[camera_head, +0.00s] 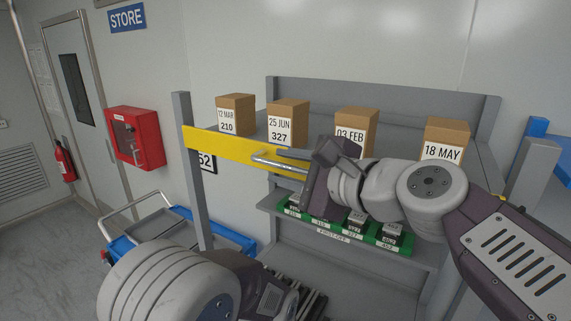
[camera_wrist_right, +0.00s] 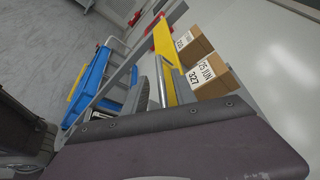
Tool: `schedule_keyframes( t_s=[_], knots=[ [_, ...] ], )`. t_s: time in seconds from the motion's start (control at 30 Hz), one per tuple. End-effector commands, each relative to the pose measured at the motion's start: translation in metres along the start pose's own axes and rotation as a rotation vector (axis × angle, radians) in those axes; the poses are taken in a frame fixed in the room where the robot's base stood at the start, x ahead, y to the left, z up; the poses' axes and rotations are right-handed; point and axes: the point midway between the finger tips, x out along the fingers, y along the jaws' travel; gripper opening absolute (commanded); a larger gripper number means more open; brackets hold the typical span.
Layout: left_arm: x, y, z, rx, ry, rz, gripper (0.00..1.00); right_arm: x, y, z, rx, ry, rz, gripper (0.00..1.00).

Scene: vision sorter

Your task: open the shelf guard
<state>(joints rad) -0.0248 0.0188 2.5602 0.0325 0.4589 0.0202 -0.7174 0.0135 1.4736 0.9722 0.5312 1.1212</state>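The yellow shelf guard (camera_head: 222,146) is a flat bar across the front of the upper shelf, starting at the left grey post. A silver bar handle (camera_head: 274,163) sits on its front. My right gripper (camera_head: 312,172) is at the handle's right end and hides the guard beyond it. The right wrist view shows the guard (camera_wrist_right: 166,48) and the handle (camera_wrist_right: 162,88) running down behind my gripper's dark edge. Whether the fingers close on the handle is hidden. My left gripper (camera_head: 292,300) is low at the bottom edge, apart from the guard; its fingertips are unclear.
Several dated boxes, including the 25 JUN box (camera_head: 288,120), stand on the upper shelf behind the guard. A green tray (camera_head: 325,232) with small items lies on the lower shelf.

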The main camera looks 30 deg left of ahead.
Motion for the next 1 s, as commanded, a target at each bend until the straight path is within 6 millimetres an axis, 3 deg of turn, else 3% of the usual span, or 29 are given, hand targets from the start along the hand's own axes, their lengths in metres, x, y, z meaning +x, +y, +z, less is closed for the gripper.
schedule_keyframes(
  t_s=[0.07, 0.17, 0.2, 0.47, 0.63, 0.77, 1.0],
  knots=[
    [0.000, 0.000, 0.000, 0.000, 0.000, 0.000, 0.36, 0.000, 0.000, 0.000, 0.000, 0.000, 0.000, 0.30],
    [0.000, 0.000, 0.000, 0.000, 0.000, 0.000, 0.36, 0.000, 0.000, 0.000, 0.001, 0.000, 0.000, 0.02],
    [0.000, 0.000, 0.000, 0.000, 0.000, 0.000, 0.36, 0.000, 0.000, 0.000, 0.001, 0.000, 0.001, 0.00],
    [0.002, 0.000, 0.000, 0.000, 0.000, 0.000, 0.36, 0.000, 0.002, -0.002, -0.003, 0.002, 0.000, 0.00],
    [0.014, 0.000, 0.001, 0.000, 0.000, 0.000, 0.36, 0.001, 0.008, -0.003, -0.037, 0.001, -0.013, 0.00],
    [0.033, -0.001, 0.003, 0.000, 0.000, 0.000, 0.36, 0.002, 0.015, -0.004, -0.101, 0.000, -0.040, 0.00],
    [0.083, -0.002, 0.009, 0.000, 0.000, 0.000, 0.36, 0.002, 0.032, -0.006, -0.289, 0.000, -0.118, 0.00]
  ],
)
